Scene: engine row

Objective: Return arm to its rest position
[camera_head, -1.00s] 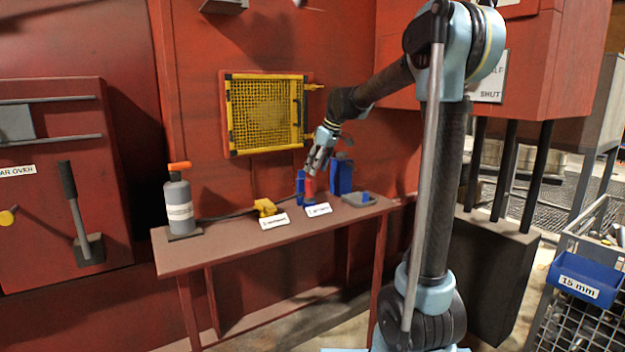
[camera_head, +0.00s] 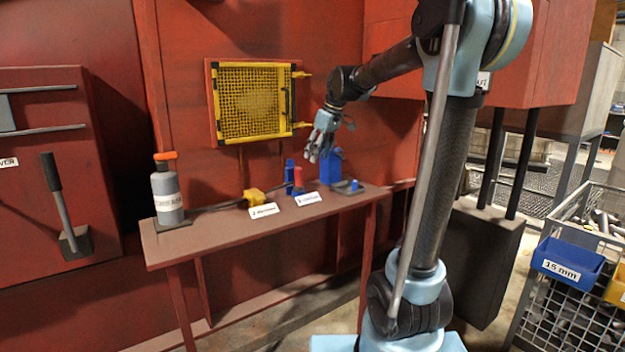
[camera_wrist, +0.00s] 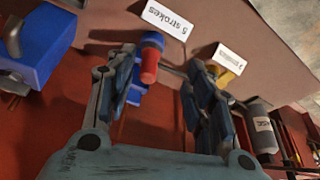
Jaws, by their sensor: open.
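My gripper (camera_head: 321,146) hangs at the end of my raised arm, above the right part of the narrow red-brown bench (camera_head: 215,240). Its fingers are spread and nothing is between them. In the wrist view my gripper (camera_wrist: 160,90) shows both fingers apart, with a red-handled blue tool (camera_wrist: 149,66) in the background between them. In the head view this red-and-blue tool (camera_head: 303,180) stands on the bench, below and left of the fingers, apart from them. A blue block-shaped device (camera_head: 331,164) stands behind it, close below the gripper in the picture.
A yellow device (camera_head: 254,197) and a grey bottle with orange top (camera_head: 167,190) stand on the bench, with white label cards (camera_head: 264,211) at its front edge. A yellow mesh panel (camera_head: 252,102) hangs on the red wall.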

